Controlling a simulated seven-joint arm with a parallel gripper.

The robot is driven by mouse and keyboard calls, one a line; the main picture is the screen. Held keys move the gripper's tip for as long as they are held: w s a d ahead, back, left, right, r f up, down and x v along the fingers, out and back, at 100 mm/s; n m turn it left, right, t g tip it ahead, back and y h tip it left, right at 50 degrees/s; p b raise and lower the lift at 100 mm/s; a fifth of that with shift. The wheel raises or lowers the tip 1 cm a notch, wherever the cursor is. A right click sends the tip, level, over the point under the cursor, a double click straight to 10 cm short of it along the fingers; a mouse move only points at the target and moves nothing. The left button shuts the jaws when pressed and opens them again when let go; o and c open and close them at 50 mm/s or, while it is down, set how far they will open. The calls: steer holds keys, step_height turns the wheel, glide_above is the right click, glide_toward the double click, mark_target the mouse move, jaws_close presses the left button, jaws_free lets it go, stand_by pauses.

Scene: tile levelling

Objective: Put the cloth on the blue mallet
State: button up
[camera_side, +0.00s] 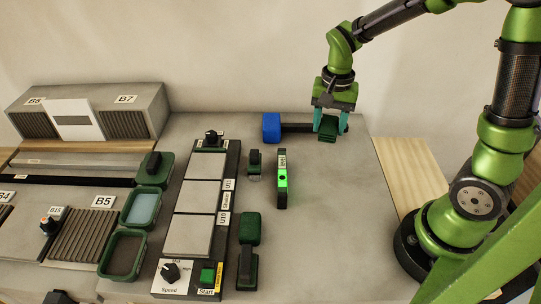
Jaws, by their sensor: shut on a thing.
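The blue mallet lies on the grey worktop at the back, with its blue head (271,127) at the left and its dark handle (297,128) running right. My gripper (331,121) is over the right part of the handle, pointing down. Its teal fingers are shut on a small dark green folded piece, which looks like the cloth (327,133). The cloth is at the handle, in front of or over it; I cannot tell whether it touches. The fingers and cloth hide part of the handle, and its dark end shows just right of the fingers.
A level with a bright green vial (282,180) stands in the middle. Left of it are a dark green-handled tool (255,163), another green tool (249,230) and a control panel with pale tiles (194,200). The worktop right of the level is clear.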

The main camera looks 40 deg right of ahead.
steer(key=s+d+f+n, duration=0.1)
steer(key=s+d, duration=0.2)
steer(key=s, duration=0.1)
steer(key=n, duration=0.2)
glide_above(306, 125)
step_height(306, 125, down, 2)
steer(key=shift+s+f, duration=0.1)
steer(key=shift+s, duration=0.05)
steer(key=shift+f, duration=1.8)
steer(key=shift+f, duration=0.15)
steer(key=o, duration=1)
steer(key=shift+o, duration=0.2)
